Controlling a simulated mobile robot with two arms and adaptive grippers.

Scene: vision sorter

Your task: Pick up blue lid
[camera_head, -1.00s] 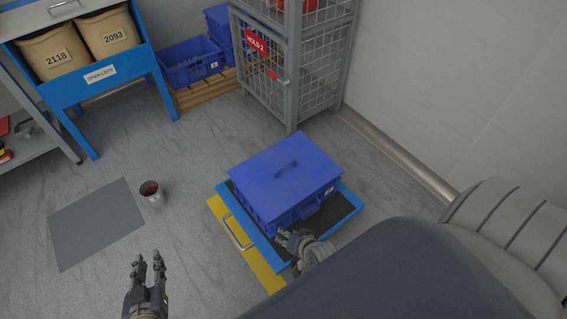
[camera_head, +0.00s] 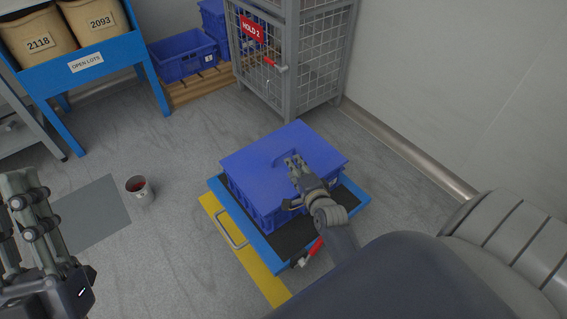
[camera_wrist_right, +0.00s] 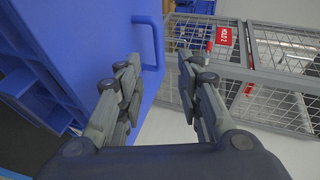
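The blue lid (camera_head: 262,150) sits flat on a blue crate (camera_head: 262,205). Its raised handle (camera_head: 283,159) is partly hidden by my right gripper in the head view. My right gripper (camera_head: 296,165) is over the lid, close to the handle. In the right wrist view, my right gripper (camera_wrist_right: 160,65) is open, with nothing between its fingers. The handle (camera_wrist_right: 157,45) stands out from the lid (camera_wrist_right: 90,60) just ahead of the fingertips. My left gripper (camera_head: 16,205) is open and empty at the left edge, away from the crate.
A wire cage (camera_head: 315,70) with a red HOLD 2 sign stands behind. A cup (camera_head: 139,190) stands on the open floor at left.

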